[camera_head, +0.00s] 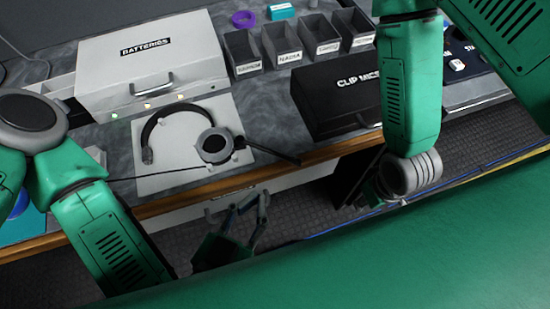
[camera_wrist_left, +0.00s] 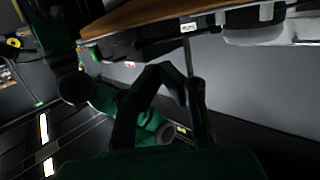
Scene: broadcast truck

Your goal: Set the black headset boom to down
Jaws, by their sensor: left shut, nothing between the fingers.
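The black headset (camera_head: 150,138) lies on a pale square pad (camera_head: 180,183) on the counter. Its round ear cup (camera_head: 215,147) is at the right of the pad, and its thin boom (camera_head: 270,153) reaches right from the cup toward the counter's front edge. My left gripper (camera_head: 254,196) is shut and empty, below and in front of the counter edge, apart from the headset. Its two dark fingers also show in the left wrist view (camera_wrist_left: 174,72). My right arm hangs at the right; its gripper (camera_head: 372,188) is dark and mostly hidden. The headset cannot be made out in the wrist view.
A white BATTERIES case (camera_head: 150,70) stands behind the pad. A black CLIP MICS case (camera_head: 335,98) stands to its right, with several grey labelled bins (camera_head: 285,45) behind. The wooden counter edge (camera_head: 190,205) lies between my left gripper and the headset.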

